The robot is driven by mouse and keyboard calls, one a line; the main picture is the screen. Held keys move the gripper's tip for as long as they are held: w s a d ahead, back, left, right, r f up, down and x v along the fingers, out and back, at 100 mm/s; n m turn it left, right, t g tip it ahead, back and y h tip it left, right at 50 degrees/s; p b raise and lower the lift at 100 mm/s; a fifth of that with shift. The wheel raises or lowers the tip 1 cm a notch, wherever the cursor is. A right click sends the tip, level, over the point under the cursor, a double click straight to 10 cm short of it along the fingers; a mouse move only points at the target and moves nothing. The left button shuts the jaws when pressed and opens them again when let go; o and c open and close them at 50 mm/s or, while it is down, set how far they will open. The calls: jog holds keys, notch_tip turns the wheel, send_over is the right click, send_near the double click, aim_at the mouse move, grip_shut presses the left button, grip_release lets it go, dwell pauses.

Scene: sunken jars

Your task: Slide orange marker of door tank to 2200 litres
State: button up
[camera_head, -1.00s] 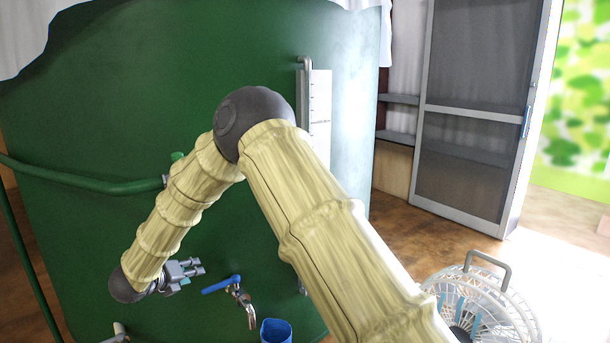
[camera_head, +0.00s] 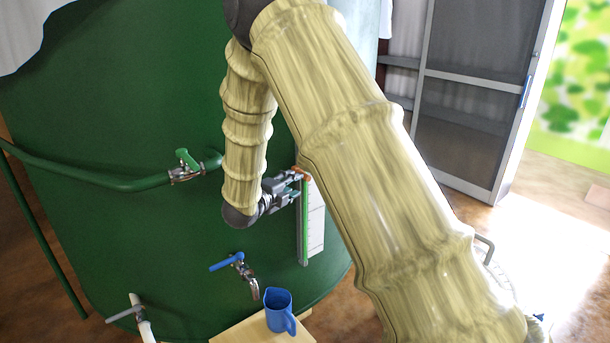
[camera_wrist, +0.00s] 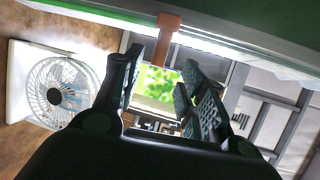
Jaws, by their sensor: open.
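The large green tank (camera_head: 130,110) has a sight gauge with a white scale strip (camera_head: 316,215) and an upright green tube (camera_head: 305,225) on its side. The orange marker (camera_head: 301,173) sits on the gauge, just beyond my gripper's fingertips. My gripper (camera_head: 292,186) is open and points at the gauge from the left. In the wrist view, the orange-brown marker (camera_wrist: 165,38) stands across the gauge rail, in front of and between the open fingers (camera_wrist: 160,80). I cannot tell whether a finger touches it. The upper gauge is hidden behind my arm, and the scale figures cannot be read.
A green valve (camera_head: 186,167) on a hose is left of my gripper. Below are a blue-handled tap (camera_head: 240,264) and a blue jug (camera_head: 277,308) on a wooden stand (camera_head: 240,330). A fan (camera_wrist: 62,88) stands on the floor. A screen door (camera_head: 470,110) is at right.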

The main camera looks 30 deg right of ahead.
jog(key=p+x, duration=0.1)
jog(key=x, duration=0.8)
jog(key=shift+w, duration=0.1)
grip_shut()
